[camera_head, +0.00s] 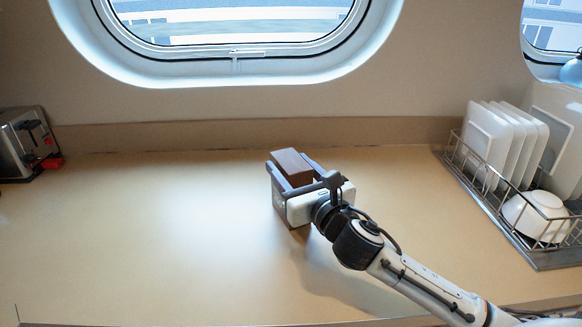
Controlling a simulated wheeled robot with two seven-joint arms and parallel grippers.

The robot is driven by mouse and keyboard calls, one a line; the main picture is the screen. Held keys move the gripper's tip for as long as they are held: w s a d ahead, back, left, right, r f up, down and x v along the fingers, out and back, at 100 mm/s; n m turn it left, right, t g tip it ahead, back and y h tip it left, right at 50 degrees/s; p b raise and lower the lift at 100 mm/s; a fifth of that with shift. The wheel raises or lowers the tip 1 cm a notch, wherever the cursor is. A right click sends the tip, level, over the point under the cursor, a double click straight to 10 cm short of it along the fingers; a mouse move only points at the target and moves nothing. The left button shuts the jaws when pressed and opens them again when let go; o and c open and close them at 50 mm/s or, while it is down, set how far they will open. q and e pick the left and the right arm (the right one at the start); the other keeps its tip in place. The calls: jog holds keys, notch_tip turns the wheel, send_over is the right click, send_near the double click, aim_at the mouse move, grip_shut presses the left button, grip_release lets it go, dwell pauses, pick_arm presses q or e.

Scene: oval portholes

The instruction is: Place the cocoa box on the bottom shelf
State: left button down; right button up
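The brown cocoa box (291,162) is upright at the middle of the counter, its dark top showing. My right gripper (293,172) reaches it from the lower right, with one finger close along each side of the box. The fingers look shut on it. The gripper body hides much of the box's front, and a brown lower part shows beneath. I cannot tell whether its base touches the counter. My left gripper is not in view. No shelf shows in this view.
The tan counter (150,240) is clear to the left and in front. A metal dish rack (487,207) with white plates (487,137) and a white bowl (536,215) stands at the right. A toaster (25,145) is at the far left. A wall with oval portholes stands behind.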

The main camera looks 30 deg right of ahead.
jog(key=shift+o, duration=0.7)
